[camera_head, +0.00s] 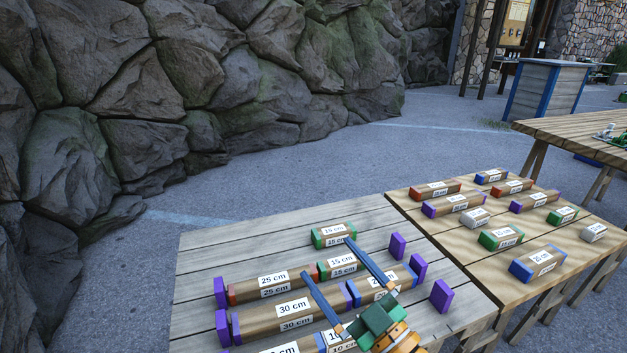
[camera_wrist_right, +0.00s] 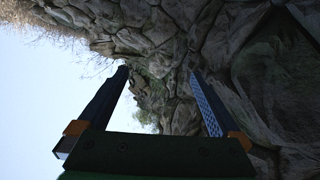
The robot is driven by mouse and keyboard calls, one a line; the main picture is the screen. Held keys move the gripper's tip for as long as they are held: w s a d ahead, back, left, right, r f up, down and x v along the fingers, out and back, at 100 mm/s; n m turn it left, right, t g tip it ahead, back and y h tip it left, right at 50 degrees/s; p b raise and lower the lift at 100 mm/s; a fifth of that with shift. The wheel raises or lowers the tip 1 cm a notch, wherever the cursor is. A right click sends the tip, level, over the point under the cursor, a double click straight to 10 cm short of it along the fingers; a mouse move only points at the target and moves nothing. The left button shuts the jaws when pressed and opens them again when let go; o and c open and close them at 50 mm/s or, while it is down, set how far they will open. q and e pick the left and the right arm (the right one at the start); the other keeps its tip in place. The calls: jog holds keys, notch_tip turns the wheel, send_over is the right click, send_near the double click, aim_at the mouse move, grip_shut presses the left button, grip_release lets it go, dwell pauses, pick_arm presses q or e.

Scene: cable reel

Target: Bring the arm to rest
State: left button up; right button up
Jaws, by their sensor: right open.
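My right gripper (camera_head: 325,256) comes in from the bottom of the head view, over the near wooden table (camera_head: 205,250). Its two long blue-grey fingers are spread apart, with nothing held between them. In the right wrist view the open fingers (camera_wrist_right: 160,73) frame only rock wall and pale sky. The gripper and fingers hide parts of the labelled blocks behind them, including a 20 cm one. My left gripper is in neither view.
On the near table lie a 15 cm block (camera_head: 333,232), a 25 cm block (camera_head: 268,282), a 30 cm block (camera_head: 280,316) and purple end stops (camera_head: 397,246). A second table (camera_head: 420,210) at the right holds several more blocks. A rock wall (camera_head: 150,90) stands at the back left.

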jog(key=s+d+f+m+g+h, duration=0.25)
jog(key=d+f+m+h, duration=0.25)
jog(key=d+f+h, duration=0.25)
jog(key=s+d+f+m+g+h, duration=0.2)
jog(key=s+d+f+m+h, duration=0.1)
jog(key=d+f+m+h, duration=0.4)
jog(key=s+f+n+g+y+p, duration=0.2)
jog(key=s+f+g+p, duration=0.9)
jog(key=s+f, duration=1.5)
jog(key=s+d, duration=0.1)
jog(key=s, duration=0.3)
jog(key=shift+s+f+g, duration=0.35)
